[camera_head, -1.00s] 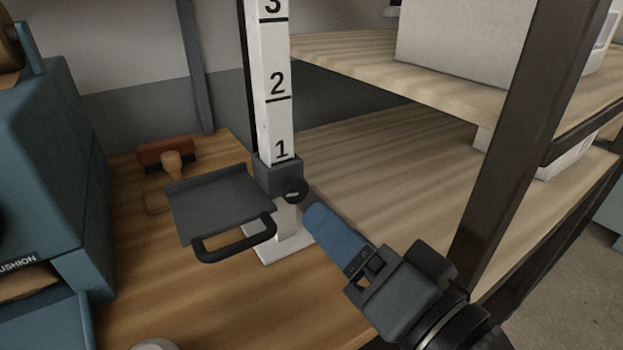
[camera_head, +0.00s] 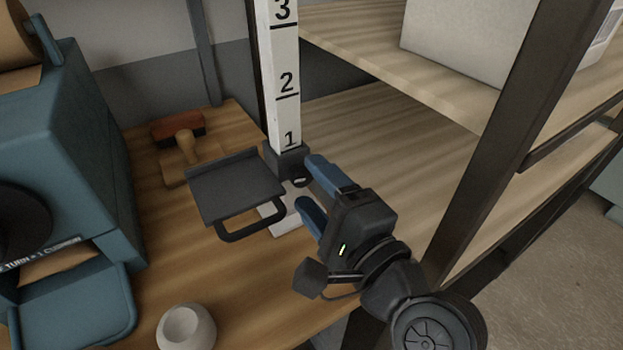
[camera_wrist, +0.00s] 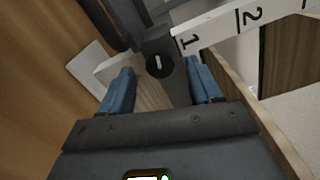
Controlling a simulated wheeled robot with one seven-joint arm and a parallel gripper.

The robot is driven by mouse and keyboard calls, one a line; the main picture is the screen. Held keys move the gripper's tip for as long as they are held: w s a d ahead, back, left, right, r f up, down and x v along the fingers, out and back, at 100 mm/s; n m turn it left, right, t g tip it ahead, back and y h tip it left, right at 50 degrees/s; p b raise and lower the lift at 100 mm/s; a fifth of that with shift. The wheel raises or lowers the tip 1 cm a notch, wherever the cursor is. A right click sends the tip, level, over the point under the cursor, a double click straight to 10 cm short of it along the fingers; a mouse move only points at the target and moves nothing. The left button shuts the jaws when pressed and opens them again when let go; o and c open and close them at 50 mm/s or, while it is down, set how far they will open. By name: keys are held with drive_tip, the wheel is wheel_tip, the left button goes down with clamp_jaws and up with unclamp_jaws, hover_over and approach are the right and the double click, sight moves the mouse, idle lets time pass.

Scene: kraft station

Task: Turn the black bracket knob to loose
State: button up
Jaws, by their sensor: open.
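The black bracket knob (camera_wrist: 160,65) is a round knob with a pale mark on its face, on the side of the dark bracket (camera_wrist: 158,42) at the foot of the numbered white post (camera_head: 286,100). In the head view the knob (camera_head: 301,181) is partly hidden by my gripper. The bracket carries a dark tray with a loop handle (camera_head: 236,190) on its left, near the number 1. My gripper (camera_head: 312,184) has blue fingers and is open. In the wrist view the knob lies between and beyond the fingertips (camera_wrist: 163,78), apart from both.
A wooden stamp (camera_head: 185,145) lies behind the tray. A blue machine (camera_head: 70,150) stands left, with a white cup (camera_head: 186,328) in front. A dark rack post (camera_head: 505,130) and wooden shelf (camera_head: 400,55) are close on the right.

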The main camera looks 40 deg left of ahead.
drive_tip(key=shift+w+a, duration=0.25)
drive_tip(key=shift+a, duration=0.35)
drive_tip(key=c, duration=1)
